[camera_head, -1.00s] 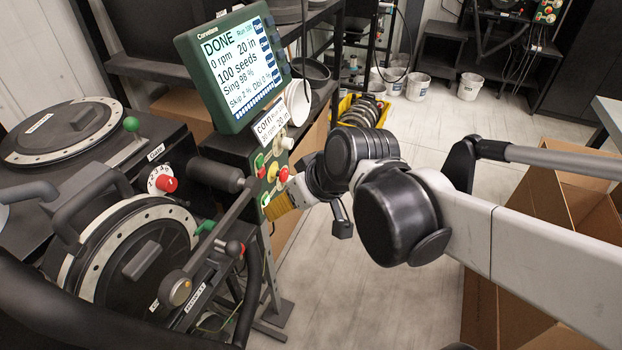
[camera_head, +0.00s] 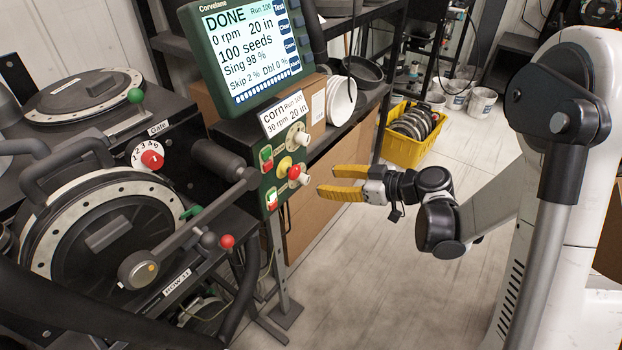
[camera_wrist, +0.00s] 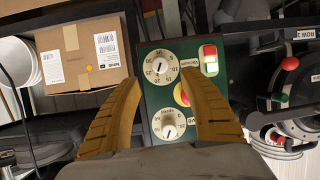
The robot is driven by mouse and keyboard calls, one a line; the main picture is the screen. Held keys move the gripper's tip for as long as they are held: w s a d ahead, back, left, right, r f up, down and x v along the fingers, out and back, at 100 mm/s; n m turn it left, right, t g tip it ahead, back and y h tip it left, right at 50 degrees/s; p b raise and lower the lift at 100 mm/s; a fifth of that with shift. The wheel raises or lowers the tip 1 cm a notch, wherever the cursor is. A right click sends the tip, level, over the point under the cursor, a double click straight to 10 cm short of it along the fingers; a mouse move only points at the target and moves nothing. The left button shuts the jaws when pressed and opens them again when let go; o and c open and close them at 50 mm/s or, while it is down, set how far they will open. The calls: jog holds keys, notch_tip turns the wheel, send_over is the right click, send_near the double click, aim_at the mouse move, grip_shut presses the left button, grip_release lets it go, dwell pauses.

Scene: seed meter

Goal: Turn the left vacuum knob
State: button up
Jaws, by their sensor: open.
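A green control panel (camera_head: 280,175) stands below the screen. It carries two white dial knobs: the upper knob (camera_head: 298,138) and the lower knob (camera_head: 303,179). In the wrist view, upside down, the upper knob (camera_wrist: 169,125) shows low between my fingers and the lower knob (camera_wrist: 161,67) shows beyond the fingertips.
A red button (camera_head: 294,172) on a yellow base sits between the knobs, with rocker switches (camera_head: 266,158) beside it. The seed meter (camera_head: 110,235) and its lever (camera_head: 190,225) stand left. A yellow crate (camera_head: 405,150) is behind.

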aim_at(308, 179)
jog(key=b+x, duration=0.2)
jog(key=x, duration=0.6)
jog(key=shift+w+a+f, duration=0.2)
jog(key=shift+a, duration=0.1)
jog(key=shift+c, duration=0.3)
grip_shut()
